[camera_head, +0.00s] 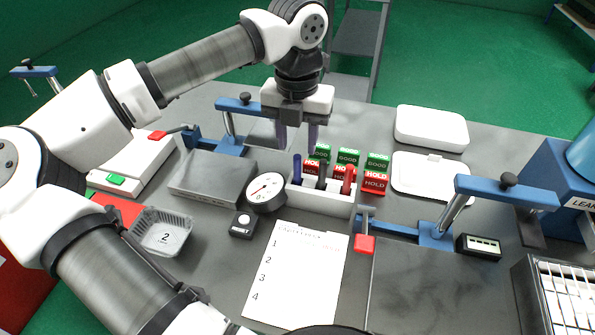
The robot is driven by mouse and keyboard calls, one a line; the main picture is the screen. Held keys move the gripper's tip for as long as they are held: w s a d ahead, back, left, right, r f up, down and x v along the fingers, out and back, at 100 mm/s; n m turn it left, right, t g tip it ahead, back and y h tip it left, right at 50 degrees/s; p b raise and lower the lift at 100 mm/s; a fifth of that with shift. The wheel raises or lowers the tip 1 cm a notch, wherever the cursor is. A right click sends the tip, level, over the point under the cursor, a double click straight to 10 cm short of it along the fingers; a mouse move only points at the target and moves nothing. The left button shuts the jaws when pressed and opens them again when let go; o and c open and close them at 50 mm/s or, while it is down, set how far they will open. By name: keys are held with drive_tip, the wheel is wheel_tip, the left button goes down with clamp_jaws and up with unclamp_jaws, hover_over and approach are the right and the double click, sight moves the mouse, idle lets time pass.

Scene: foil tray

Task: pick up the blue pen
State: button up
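The blue pen (297,168) stands upright at the left end of a white pen holder (325,206). A dark pen (322,176) and a red pen (348,181) stand beside it in the same holder. My gripper (297,148) points down at the back of the holder, close to the blue pen's top in the picture. Its two purple fingers are spread apart with nothing seen between them. I cannot tell its exact height or depth relative to the pen. The lower part of the pen is hidden by the holder.
Red and green HOLD/GOOD blocks (376,172) stand close behind the holder. A round dial gauge (266,192) is just left of it. A numbered sheet (297,275) lies in front. Blue clamps (436,236) flank the area, and a foil tray (146,242) sits at left.

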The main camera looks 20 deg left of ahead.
sight(297, 156)
drive_tip(key=shift+s+d+f+p, duration=0.15)
drive_tip(key=shift+f+p, duration=0.4)
drive_tip(key=shift+f, duration=1)
drive_tip(key=shift+s+a+f+p, duration=0.15)
drive_tip(key=shift+f+p, duration=0.35)
drive_tip(key=shift+f, duration=1.05)
drive_tip(key=shift+d, duration=0.1)
drive_tip(key=shift+c, duration=0.5)
drive_tip(key=c, duration=0.7)
drive_tip(key=shift+c, duration=0.2)
drive_tip(key=shift+r, duration=0.1)
clamp_jaws()
